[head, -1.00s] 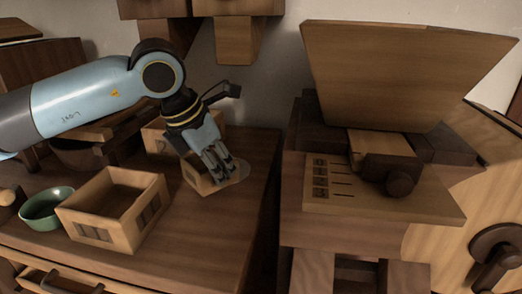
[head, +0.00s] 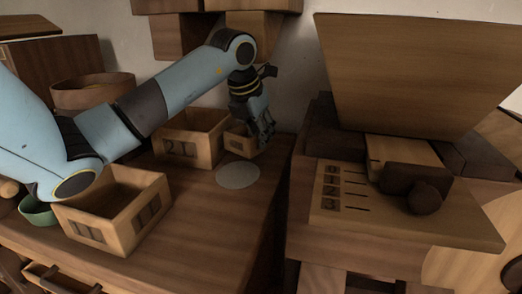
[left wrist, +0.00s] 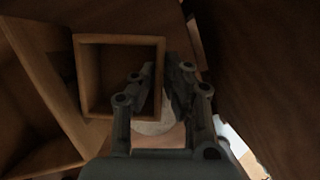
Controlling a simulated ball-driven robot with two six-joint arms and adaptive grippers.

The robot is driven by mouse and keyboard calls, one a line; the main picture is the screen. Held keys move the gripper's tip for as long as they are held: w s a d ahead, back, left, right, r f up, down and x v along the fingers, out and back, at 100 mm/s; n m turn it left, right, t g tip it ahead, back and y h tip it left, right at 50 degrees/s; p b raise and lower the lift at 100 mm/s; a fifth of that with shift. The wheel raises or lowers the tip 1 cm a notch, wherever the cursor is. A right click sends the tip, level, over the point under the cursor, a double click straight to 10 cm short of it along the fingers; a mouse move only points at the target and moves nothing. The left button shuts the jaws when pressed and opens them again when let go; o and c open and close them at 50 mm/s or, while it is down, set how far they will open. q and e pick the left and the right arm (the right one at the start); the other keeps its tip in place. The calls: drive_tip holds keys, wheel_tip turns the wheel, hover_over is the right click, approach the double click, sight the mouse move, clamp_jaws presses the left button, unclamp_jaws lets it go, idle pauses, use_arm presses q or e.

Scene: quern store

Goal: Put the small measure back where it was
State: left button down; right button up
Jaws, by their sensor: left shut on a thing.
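My right gripper is not in view.
A larger open box (head: 125,235) stands at the table's front, with a green bowl (head: 38,213) to its left. A round wooden tub (head: 93,94) is behind. The mill with its hopper (head: 415,75) stands right, across a gap. The table around the disc is clear.

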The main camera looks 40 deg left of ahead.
use_arm(q)
wheel_tip(320, 180, down, 3)
drive_tip(key=shift+r+b, duration=0.1)
drive_tip(key=shift+b, duration=0.2)
drive_tip(key=shift+w+f, duration=0.1)
drive_tip(key=shift+f, duration=0.25)
drive_tip(key=c, duration=1.9)
unclamp_jaws()
drive_tip(key=shift+f, duration=0.1)
drive_tip(key=o, duration=0.5)
drive_tip(key=shift+c, duration=0.2)
